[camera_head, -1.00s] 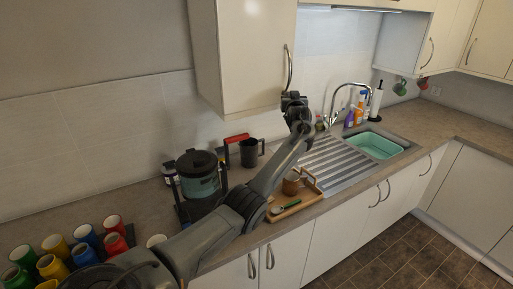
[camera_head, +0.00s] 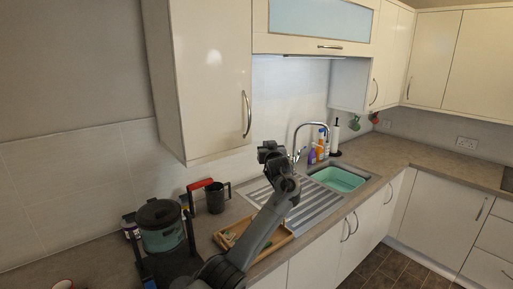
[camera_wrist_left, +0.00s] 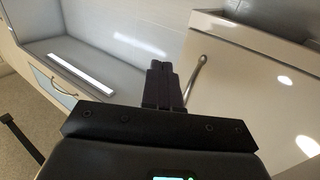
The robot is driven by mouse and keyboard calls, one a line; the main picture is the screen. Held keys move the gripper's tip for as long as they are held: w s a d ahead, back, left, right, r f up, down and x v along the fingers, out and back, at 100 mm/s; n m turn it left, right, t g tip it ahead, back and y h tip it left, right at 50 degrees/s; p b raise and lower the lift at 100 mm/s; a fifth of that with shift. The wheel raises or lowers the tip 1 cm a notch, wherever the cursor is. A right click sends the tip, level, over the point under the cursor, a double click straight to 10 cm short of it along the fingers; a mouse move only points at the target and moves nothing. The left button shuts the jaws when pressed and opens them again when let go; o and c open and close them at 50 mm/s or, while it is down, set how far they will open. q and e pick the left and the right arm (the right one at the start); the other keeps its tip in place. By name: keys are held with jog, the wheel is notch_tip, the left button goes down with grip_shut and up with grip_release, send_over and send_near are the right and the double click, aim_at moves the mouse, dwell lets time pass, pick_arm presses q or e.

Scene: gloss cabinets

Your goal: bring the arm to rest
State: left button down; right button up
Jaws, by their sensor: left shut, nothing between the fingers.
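My left arm reaches up from the bottom of the head view. Its gripper (camera_head: 270,152) is in front of the counter, below and right of the tall wall cabinet's handle (camera_head: 246,113). In the left wrist view the two dark fingers (camera_wrist_left: 162,86) are together with nothing between them. The cabinet handle (camera_wrist_left: 196,78) shows just beside and behind the fingertips there; the head view shows the gripper apart from it. The wall cabinet door (camera_head: 214,75) looks closed. My right gripper is in neither view.
The counter below holds a wooden tray (camera_head: 284,238), partly hidden by my arm, a dark mug (camera_head: 217,197), a pot-like appliance (camera_head: 161,226) and a sink with a green basin (camera_head: 338,179). A tap (camera_head: 297,138) stands close right of the gripper.

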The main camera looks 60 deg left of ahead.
pick_arm(q)
jog(key=d, duration=0.5)
jog(key=s+d+f+m+h+p, duration=0.1)
jog(key=d+f+m+p, duration=0.1)
jog(key=f, duration=0.9)
jog(key=d+f+m+h+p, duration=0.1)
jog(key=d+f+m, duration=0.2)
jog(key=f, duration=0.8)
jog(key=s+d+f+m+t+h+p, duration=0.1)
jog(key=s+d+f+m+h+p, duration=0.15)
jog(key=s+d+f, duration=0.4)
jog(key=s+d+f+m+t+h+p, duration=0.1)
jog(key=s+d+f+m+h, duration=0.2)
jog(key=d+f, duration=0.6)
jog(key=s+d+f+m+g+h+p, duration=0.1)
jog(key=s+d+f+h+p, duration=0.15)
jog(key=s+d, duration=0.55)
jog(key=s+d+f+m+g+h+p, duration=0.15)
jog(key=s+d+h, duration=0.25)
jog(key=s+d, duration=0.45)
jog(key=s+d+r+m+g+h, duration=0.2)
jog(key=s+d+r+m+h, duration=0.1)
jog(key=s+d+r, duration=0.4)
jog(key=shift+s+d+r, duration=0.35)
jog(key=shift+d+r, duration=1.55)
jog(key=shift+d, duration=0.2)
